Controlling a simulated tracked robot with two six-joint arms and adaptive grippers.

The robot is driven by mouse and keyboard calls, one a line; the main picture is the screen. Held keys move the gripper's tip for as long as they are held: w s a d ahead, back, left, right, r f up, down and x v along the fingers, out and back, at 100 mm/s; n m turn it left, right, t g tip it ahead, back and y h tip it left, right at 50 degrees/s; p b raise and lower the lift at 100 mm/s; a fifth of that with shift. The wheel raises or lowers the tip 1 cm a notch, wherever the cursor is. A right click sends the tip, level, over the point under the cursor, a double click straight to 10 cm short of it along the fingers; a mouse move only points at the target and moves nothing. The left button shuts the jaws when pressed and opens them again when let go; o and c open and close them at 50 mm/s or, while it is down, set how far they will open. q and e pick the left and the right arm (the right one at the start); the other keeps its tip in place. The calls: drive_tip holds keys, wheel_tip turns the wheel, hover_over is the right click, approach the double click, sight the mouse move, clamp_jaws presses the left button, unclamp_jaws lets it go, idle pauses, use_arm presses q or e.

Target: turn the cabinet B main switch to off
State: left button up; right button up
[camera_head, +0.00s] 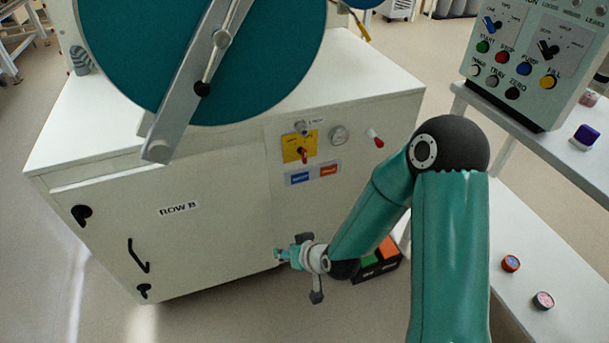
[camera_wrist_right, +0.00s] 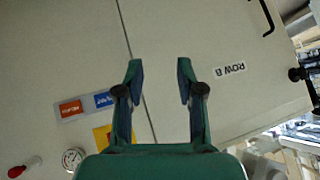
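The cabinet marked ROW B (camera_head: 200,235) stands ahead with its front facing me. Its main switch is a red handle on a yellow plate (camera_head: 291,142) at the upper right of the front; the small handle looks roughly upright. My right gripper (camera_head: 279,254) is below the switch, near the lower front of the cabinet. In the right wrist view the gripper (camera_wrist_right: 160,68) is open, with nothing between its fingers. There the yellow plate (camera_wrist_right: 101,136) is partly hidden behind the gripper, and the red handle does not show. My left gripper is not in view.
A blue and orange label (camera_head: 314,173) sits under the switch; a gauge (camera_head: 339,135) and a red-tipped knob (camera_head: 375,138) are to its right. A large teal disc (camera_head: 120,50) is above. A button panel (camera_head: 520,55) stands at right. A black box (camera_head: 378,264) lies on the floor.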

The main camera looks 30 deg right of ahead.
drive_tip(key=w+d+r+t+h+b, duration=0.3)
drive_tip(key=w+d+t+b, duration=0.2)
drive_tip(key=d+b, duration=0.4)
drive_tip(key=t+h+b, duration=0.3)
drive_tip(key=t+b, duration=0.1)
drive_tip(key=b, duration=0.2)
approach(305, 153)
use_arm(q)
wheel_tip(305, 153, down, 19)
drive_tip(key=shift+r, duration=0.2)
use_arm(e)
drive_tip(key=x, duration=1.1)
drive_tip(key=shift+s, duration=0.1)
drive_tip(key=shift+c, duration=0.3)
clamp_jaws()
